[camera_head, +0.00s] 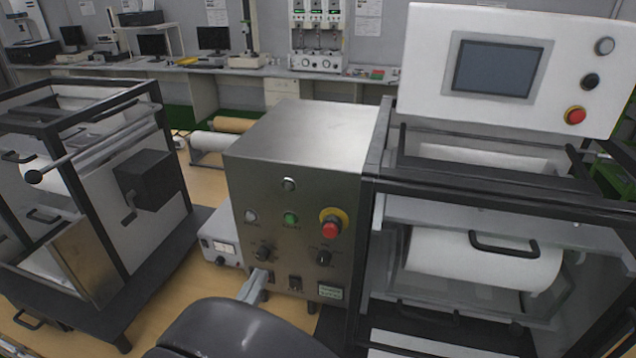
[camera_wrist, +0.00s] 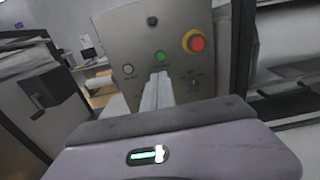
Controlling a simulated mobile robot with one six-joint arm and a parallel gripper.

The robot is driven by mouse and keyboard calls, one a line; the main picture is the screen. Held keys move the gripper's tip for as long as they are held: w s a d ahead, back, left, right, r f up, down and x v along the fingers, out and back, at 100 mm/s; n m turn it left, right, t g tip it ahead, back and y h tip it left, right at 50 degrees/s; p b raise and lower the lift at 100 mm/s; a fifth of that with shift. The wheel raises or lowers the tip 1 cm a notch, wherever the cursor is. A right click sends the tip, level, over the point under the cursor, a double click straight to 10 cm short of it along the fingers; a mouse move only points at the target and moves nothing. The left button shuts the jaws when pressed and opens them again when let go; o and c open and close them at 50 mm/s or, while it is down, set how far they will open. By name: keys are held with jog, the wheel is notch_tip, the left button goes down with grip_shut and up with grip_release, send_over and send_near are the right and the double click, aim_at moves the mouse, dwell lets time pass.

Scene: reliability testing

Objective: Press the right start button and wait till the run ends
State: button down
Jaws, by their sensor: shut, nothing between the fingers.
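A steel control box (camera_head: 300,135) stands in the middle of the head view. Its front carries a green button (camera_head: 290,218), which also shows in the wrist view (camera_wrist: 160,57). A pale button (camera_head: 250,216) sits left of the green one, and a red mushroom button on a yellow ring (camera_head: 329,228) sits right of it. My gripper (camera_head: 256,284) is shut and empty in front of the box's lower left front. In the wrist view its fingertips (camera_wrist: 157,84) appear just below the green button. I cannot tell whether they touch the panel.
Dark knobs (camera_head: 323,258) and switches lie below the buttons. A white panel (camera_head: 420,60) with a screen and three buttons stands at the right above a roll machine. A small white meter box (camera_head: 220,240) is left of the steel box. A black-framed machine (camera_head: 75,220) stands left.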

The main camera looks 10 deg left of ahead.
aim_at(290, 220)
jog(key=w+b, duration=0.1)
jog(key=w, duration=0.3)
jog(key=w+b, duration=0.1)
jog(key=w, duration=0.4)
jog(key=w+d+b, duration=0.1)
jog(key=w, duration=0.4)
jog(key=shift+w+d, duration=0.1)
